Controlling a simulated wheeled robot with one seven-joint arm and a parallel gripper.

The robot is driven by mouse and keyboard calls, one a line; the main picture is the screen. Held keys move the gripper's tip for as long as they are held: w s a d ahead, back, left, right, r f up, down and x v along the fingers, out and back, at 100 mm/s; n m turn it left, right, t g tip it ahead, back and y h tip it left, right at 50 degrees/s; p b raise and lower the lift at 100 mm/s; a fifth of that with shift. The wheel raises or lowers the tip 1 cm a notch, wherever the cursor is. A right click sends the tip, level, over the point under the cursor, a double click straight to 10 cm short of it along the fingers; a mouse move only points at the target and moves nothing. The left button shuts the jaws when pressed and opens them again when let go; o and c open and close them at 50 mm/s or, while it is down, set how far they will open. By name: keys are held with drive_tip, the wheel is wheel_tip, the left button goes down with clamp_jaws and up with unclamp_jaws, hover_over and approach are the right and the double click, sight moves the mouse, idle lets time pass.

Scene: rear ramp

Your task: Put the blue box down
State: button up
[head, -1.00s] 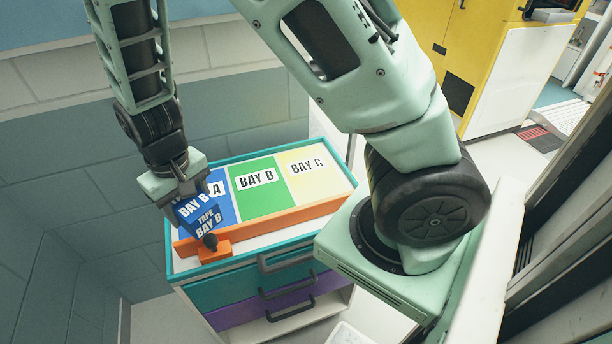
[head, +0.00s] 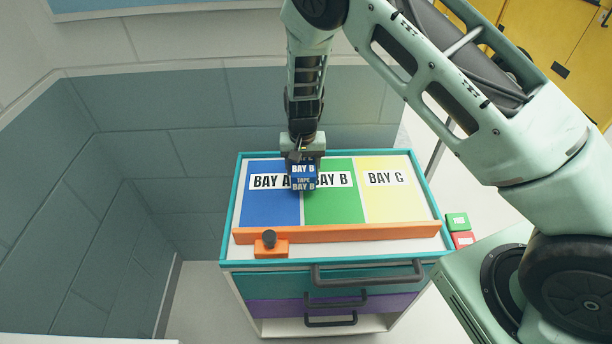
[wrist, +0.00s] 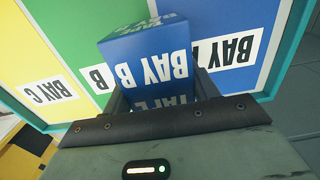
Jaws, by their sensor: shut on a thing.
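The blue box (head: 304,178), marked "TAPE" and "BAY B", is in my gripper (head: 303,158) at the back of the cart top. In the head view it overlaps the line between the blue BAY A panel (head: 268,208) and the green BAY B panel (head: 335,207). The wrist view shows the blue box (wrist: 150,58) between the fingers of my gripper (wrist: 157,95). The yellow BAY C panel (head: 392,205) is to the right. I cannot tell whether the box touches the surface.
An orange bar (head: 340,232) runs along the front of the panels. An orange block with a black knob (head: 270,246) stands at the front left. A green box (head: 457,221) and a red box (head: 463,239) are beyond the cart's right edge. Drawers with dark handles are below.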

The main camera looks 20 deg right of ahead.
drive_tip(key=shift+f+p, duration=0.45)
drive_tip(key=shift+f, duration=1.6)
drive_tip(key=shift+f, duration=0.15)
drive_tip(key=o, duration=1.1)
